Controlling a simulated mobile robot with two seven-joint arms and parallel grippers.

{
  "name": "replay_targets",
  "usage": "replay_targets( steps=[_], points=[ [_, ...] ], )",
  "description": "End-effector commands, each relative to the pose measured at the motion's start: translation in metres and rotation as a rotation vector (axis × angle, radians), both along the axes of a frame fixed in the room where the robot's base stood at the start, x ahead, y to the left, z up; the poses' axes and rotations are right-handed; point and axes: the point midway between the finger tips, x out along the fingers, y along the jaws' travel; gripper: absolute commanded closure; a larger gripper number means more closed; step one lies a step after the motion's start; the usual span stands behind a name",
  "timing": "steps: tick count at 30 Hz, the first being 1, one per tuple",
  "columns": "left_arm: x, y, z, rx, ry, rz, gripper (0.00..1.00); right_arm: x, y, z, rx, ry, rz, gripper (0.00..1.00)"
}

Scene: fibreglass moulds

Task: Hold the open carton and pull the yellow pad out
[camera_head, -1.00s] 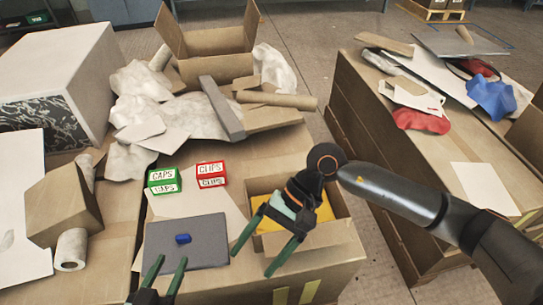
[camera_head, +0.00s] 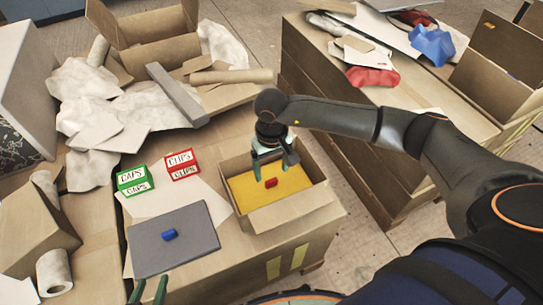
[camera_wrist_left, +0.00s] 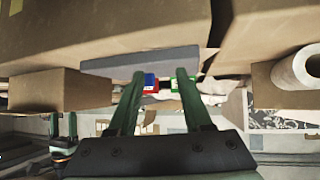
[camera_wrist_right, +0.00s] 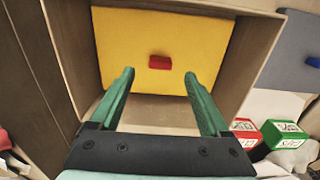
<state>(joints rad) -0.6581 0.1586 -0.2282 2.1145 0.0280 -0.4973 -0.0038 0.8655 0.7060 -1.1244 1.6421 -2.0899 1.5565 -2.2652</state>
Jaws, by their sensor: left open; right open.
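The open carton (camera_head: 318,197) stands on the near right of the cardboard-topped table. The yellow pad (camera_head: 248,190) lies inside it, with a small red block-like grip (camera_head: 271,182) on top. My right gripper (camera_head: 272,172) is open above the carton, pointing down over the pad. In the right wrist view the pad (camera_wrist_right: 125,50) and red grip (camera_wrist_right: 160,62) show beyond the open fingers, apart from them. My left gripper (camera_head: 149,290) is open at the bottom edge of the head view, near the grey board and away from the carton.
A grey board (camera_head: 185,250) with a blue grip (camera_head: 169,234) lies left of the carton. A green CAPS box (camera_head: 134,180) and a red CLIPS box (camera_head: 182,164) stand behind it. Paper, a tube and another open carton (camera_head: 150,30) crowd the back.

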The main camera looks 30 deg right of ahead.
Motion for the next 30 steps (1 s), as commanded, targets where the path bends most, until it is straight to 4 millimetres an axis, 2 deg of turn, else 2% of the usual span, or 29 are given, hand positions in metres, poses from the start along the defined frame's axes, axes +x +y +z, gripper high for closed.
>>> replay_targets(
  steps=[1, 3, 9, 20, 30],
  points=[
    [0.006, 0.000, 0.006, 0.000, -0.038, -0.001, 0.50, -0.001, 0.000, -0.012, 0.000, 0.003, 0.000, 0.20],
    [0.013, 0.001, 0.016, 0.000, -0.080, -0.003, 0.50, -0.001, 0.000, -0.023, 0.000, 0.003, -0.001, 0.20],
    [0.024, 0.001, 0.033, 0.000, -0.159, -0.005, 0.50, 0.000, 0.000, -0.040, 0.001, 0.001, 0.000, 0.20],
    [0.027, 0.001, 0.039, -0.001, -0.181, -0.006, 0.50, 0.000, 0.000, -0.044, 0.001, 0.000, 0.000, 0.20],
    [0.027, 0.001, 0.039, -0.001, -0.181, -0.006, 0.50, 0.000, 0.000, -0.043, 0.001, 0.000, 0.000, 0.56]
  ],
)
